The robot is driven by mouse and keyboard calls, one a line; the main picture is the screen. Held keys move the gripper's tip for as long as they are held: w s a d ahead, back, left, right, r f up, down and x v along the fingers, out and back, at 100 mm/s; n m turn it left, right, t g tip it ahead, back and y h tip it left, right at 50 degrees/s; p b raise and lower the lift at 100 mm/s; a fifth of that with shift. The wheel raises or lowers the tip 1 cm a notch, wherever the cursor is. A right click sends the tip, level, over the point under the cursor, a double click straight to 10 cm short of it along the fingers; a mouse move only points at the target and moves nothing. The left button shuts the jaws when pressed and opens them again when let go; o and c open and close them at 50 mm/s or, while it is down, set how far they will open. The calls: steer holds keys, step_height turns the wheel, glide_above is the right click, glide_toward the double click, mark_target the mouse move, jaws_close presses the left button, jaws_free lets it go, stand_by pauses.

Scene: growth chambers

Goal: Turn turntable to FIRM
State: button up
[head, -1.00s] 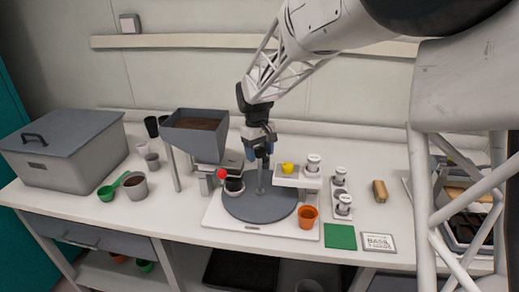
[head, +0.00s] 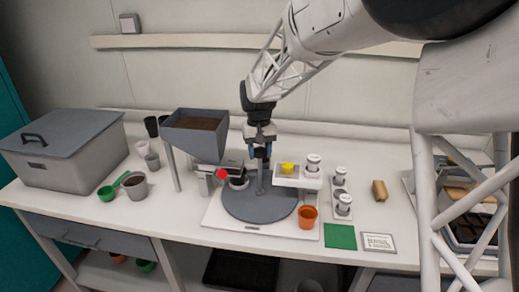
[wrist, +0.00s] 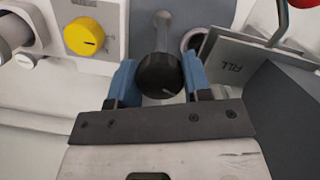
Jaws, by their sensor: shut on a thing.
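The turntable (head: 262,208) is a dark grey disc on a white base (head: 247,227) in the head view. A grey post (head: 261,183) rises from its middle. My gripper (head: 261,160) stands upright over this post. In the wrist view, its blue fingers sit on both sides of a round black knob (wrist: 160,75) with a pale pointer line, and are shut on it. A small pot (head: 238,182) is at the disc's back left, below the hopper spout and partly hidden. I cannot read a FIRM mark in either view.
The soil hopper (head: 195,133) and a red ball (head: 222,174) are close on the left. A white shelf with a yellow knob (head: 287,168) is close on the right. An orange pot (head: 307,216) stands at the front right. A plate reads FILL (wrist: 233,68).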

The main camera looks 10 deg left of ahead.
steer(key=shift+m, duration=0.7)
steer(key=m+y, duration=0.1)
steer(key=m, duration=0.4)
steer(key=shift+a+m, duration=0.1)
steer(key=shift+m, duration=0.5)
steer(key=m, duration=0.5)
steer(key=shift+r+y, duration=0.1)
steer(key=shift+y, duration=0.3)
steer(key=o, duration=0.6)
